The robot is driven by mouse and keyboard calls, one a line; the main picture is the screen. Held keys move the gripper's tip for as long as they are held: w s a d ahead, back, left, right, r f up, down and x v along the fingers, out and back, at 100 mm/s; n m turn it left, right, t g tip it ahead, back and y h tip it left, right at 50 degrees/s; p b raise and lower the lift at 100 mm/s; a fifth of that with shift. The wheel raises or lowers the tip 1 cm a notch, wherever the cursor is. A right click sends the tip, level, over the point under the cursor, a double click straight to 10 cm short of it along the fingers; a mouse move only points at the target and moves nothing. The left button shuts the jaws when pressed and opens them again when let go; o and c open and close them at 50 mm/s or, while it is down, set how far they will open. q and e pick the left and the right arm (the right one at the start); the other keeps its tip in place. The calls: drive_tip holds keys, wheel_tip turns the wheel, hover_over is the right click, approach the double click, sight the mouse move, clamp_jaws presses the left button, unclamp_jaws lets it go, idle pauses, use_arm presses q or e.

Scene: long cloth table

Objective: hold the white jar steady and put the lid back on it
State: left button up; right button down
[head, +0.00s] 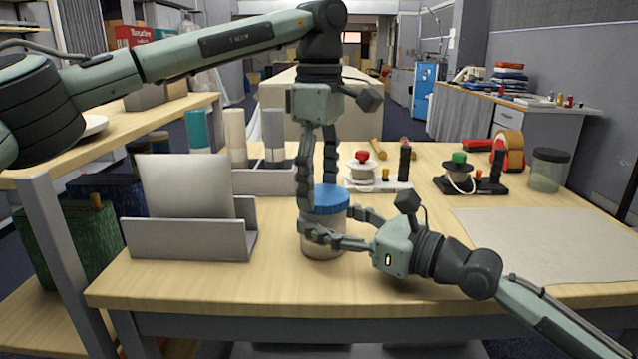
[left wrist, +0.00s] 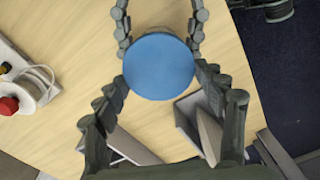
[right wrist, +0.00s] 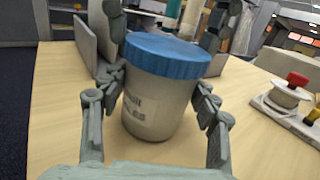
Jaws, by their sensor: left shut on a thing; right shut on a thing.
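The white jar (head: 322,240) stands upright on the table, with a label on its side in the right wrist view (right wrist: 150,105). The blue lid (head: 328,200) sits on top of the jar and looks level; it also shows in the left wrist view (left wrist: 158,66) and the right wrist view (right wrist: 165,48). My left gripper (head: 318,205) comes down from above, its fingers shut on the lid from both sides. My right gripper (head: 335,228) reaches in from the right at table height, its fingers shut around the jar body. The seam between lid and jar is partly hidden by fingers.
A grey holder with a white panel (head: 188,240) stands left of the jar. Behind are tall cylinders (head: 235,135) in a rack and a red-knobbed spool (head: 361,172). A green-knobbed spool (head: 458,175), tape roll (head: 510,150) and glass jar (head: 547,172) stand right, beyond a pale cloth (head: 550,245).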

use_arm(q)
drive_tip(key=m, duration=0.5)
drive_tip(key=shift+w+d, duration=0.1)
drive_tip(key=m, duration=0.5)
drive_tip(key=shift+w+d+m, duration=0.1)
drive_tip(key=shift+d+m, duration=0.05)
drive_tip(key=shift+m, duration=0.15)
drive_tip(key=m, duration=0.5)
drive_tip(key=shift+d, duration=0.15)
drive_tip(key=m, duration=0.5)
drive_tip(key=shift+d, duration=0.1)
drive_tip(key=o, duration=0.8)
